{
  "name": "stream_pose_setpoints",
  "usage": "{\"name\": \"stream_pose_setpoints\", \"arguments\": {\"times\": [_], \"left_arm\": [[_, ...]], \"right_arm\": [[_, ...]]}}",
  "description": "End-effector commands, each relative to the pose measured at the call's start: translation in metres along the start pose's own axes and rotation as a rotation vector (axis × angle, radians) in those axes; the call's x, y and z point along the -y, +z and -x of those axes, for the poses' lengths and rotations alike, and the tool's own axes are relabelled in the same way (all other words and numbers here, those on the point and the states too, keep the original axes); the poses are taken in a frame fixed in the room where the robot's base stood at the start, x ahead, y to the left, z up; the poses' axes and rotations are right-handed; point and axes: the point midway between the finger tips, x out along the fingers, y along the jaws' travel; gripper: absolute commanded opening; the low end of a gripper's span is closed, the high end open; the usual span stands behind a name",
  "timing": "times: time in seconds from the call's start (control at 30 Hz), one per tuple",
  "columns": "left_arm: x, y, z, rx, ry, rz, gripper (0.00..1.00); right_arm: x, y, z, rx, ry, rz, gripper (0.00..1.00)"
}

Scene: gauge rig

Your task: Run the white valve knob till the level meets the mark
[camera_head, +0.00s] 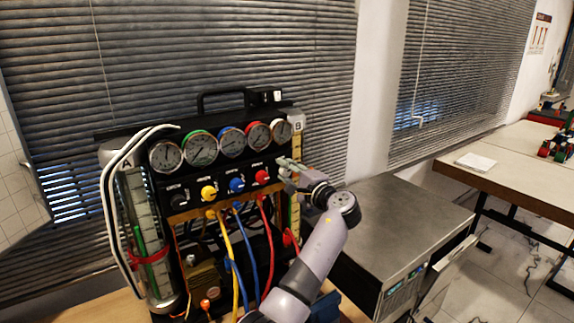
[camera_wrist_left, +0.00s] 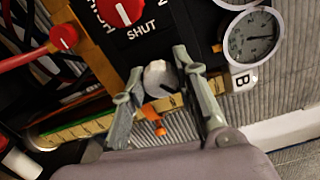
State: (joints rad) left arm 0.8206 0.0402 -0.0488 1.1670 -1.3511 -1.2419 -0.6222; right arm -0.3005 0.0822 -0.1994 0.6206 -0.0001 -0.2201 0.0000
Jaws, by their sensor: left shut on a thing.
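The white valve knob (camera_wrist_left: 160,78) is on the black panel, between the fingers of my left gripper (camera_wrist_left: 157,88) in the left wrist view. In the head view my left gripper (camera_head: 288,170) is at the panel's right end, below the gauges, and hides the knob. It is shut on the knob. Beside the knob, a yellow scale (camera_wrist_left: 92,128) runs along the panel edge with a green column (camera_wrist_left: 78,131) next to it. An orange marker (camera_wrist_left: 153,117) sits farther along the scale, apart from the visible green. My right gripper is not in view.
Black, yellow (camera_head: 209,192), blue (camera_head: 237,184) and red (camera_head: 262,176) knobs line the panel under several round gauges (camera_head: 231,141). Hoses hang below. A glass cylinder (camera_head: 150,245) stands at the left. A grey-topped cabinet (camera_head: 395,215) is close on the right.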

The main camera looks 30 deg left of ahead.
Motion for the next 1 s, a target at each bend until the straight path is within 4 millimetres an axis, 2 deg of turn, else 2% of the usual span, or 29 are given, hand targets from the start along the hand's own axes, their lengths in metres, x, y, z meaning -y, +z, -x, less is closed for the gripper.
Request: {"name": "stream_pose_setpoints", "arguments": {"times": [0.03, 0.1, 0.5, 0.73, 1.0], "left_arm": [[0.004, 0.000, 0.001, -0.001, 0.000, -0.049, 0.00], [0.004, 0.001, 0.001, -0.001, 0.001, -0.115, 0.00], [0.002, 0.000, 0.001, -0.002, 0.001, -0.444, 0.00], [0.001, 0.000, 0.001, -0.002, 0.001, -0.559, 0.00], [-0.001, 0.000, 0.001, -0.001, 0.001, -0.615, 0.00]], "right_arm": [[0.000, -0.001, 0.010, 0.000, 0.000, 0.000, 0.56], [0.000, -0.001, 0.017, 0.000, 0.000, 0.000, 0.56], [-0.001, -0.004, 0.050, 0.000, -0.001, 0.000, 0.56], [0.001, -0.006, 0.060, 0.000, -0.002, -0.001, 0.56], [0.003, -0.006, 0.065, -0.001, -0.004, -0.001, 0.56]]}}
